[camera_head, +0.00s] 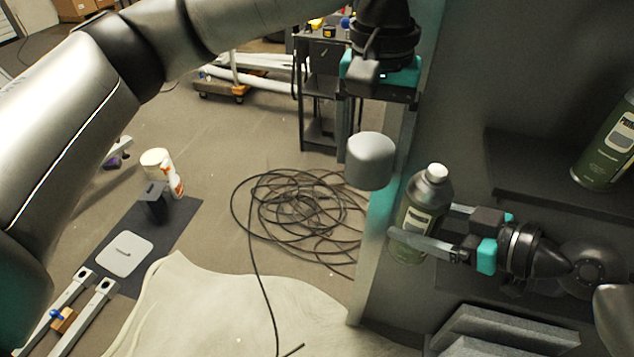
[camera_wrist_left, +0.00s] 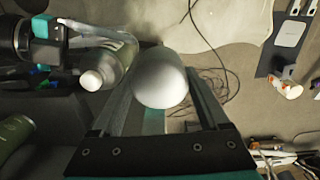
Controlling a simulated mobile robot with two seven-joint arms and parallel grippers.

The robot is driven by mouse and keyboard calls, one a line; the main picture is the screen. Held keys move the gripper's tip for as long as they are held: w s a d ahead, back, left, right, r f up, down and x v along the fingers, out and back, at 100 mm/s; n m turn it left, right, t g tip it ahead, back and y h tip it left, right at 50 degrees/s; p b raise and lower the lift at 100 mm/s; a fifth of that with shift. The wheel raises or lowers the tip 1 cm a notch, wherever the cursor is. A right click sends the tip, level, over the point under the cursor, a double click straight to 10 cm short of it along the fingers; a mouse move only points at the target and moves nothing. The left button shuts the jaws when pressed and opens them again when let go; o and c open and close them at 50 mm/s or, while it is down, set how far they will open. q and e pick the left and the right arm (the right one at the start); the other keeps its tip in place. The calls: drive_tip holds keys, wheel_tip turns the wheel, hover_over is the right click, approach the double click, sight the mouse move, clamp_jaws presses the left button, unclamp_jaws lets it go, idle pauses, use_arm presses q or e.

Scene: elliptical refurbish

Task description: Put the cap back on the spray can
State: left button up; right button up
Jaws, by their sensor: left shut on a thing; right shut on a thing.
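A smooth grey cap (camera_head: 370,162) hangs in the air near the picture's middle. My left gripper (camera_head: 374,137) is above it and shut on it; in the left wrist view the cap (camera_wrist_left: 161,80) sits between the two fingers. The green spray can (camera_head: 413,218) with a bare grey top is right of and lower than the cap. It is close to upright, tilted slightly. My right gripper (camera_head: 428,228) comes from the right and is shut around the can's body. Cap and can are apart; the can's top (camera_wrist_left: 91,81) also shows left of the cap in the left wrist view.
Another green can (camera_head: 612,150) stands on a dark shelf (camera_head: 560,185) at the right. A dark cabinet wall is behind my right arm. A coiled black cable (camera_head: 300,215) lies on the floor below. A dark cart (camera_head: 322,95) stands at the back.

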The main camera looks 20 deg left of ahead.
use_arm(q)
wheel_tip(320, 180, up, 8)
hover_over(439, 169)
drive_tip(key=shift+a+f, duration=0.1)
drive_tip(key=shift+f, duration=3.1)
drive_tip(key=shift+f, duration=0.8)
drive_tip(key=o, duration=1.1)
drive_tip(key=shift+r, duration=0.15)
drive_tip(key=shift+r, duration=3.4)
